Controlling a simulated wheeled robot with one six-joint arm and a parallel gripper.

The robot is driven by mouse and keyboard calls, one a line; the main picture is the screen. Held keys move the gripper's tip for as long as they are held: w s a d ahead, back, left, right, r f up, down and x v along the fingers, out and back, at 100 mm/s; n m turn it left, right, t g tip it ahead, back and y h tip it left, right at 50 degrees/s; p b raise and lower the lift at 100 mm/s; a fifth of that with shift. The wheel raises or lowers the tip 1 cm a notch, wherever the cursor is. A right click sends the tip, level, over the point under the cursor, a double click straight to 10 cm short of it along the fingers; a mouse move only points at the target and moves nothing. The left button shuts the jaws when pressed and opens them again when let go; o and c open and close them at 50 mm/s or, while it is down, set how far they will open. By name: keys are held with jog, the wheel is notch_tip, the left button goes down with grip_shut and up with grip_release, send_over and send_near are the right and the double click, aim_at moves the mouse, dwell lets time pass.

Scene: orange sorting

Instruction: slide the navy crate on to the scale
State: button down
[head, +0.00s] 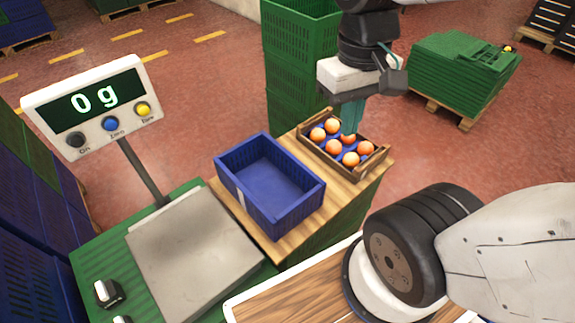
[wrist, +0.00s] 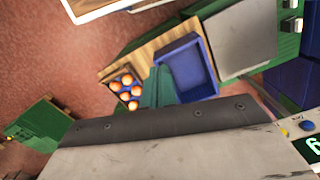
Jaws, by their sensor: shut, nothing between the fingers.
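The navy crate (head: 262,206) is empty and stands on a wooden-topped stand, to the right of the scale. It also shows in the wrist view (wrist: 188,68). The scale's bare metal plate (head: 192,250) sits on a green base, and its display (head: 92,105) reads 0 g. In the wrist view the plate (wrist: 240,42) lies beside the crate. My gripper (head: 352,128) is shut and empty, with its green fingers pointing down over the box of oranges. In the wrist view the fingers (wrist: 158,85) appear between the oranges and the crate.
A wooden box (head: 372,172) with several oranges in blue lining stands behind the crate, on the same wooden top (head: 222,196). Tall green crates (head: 295,60) stand behind it. A green stack (head: 462,75) on a pallet is at the back right. Open red floor lies between.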

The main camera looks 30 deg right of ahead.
jog(key=w+d+f+m+g, duration=0.2)
jog(key=w+d+f+m, duration=0.15)
jog(key=w+f, duration=0.65)
jog(key=m, duration=0.8)
send_near(296, 160)
jog(key=s+d+f, duration=0.3)
jog(key=d, duration=0.2)
jog(key=w+m+t, duration=0.3)
jog(key=w, duration=0.2)
jog(key=f, duration=1)
jog(key=shift+s+d+f, duration=0.2)
jog(key=shift+s+f, duration=0.1)
jog(key=shift+f, duration=0.1)
jog(key=a, duration=0.2)
jog(key=shift+s+a+r, duration=0.2)
jog(key=shift+s+a, duration=0.2)
jog(key=shift+a, duration=0.4)
jog(key=shift+a, duration=0.1)
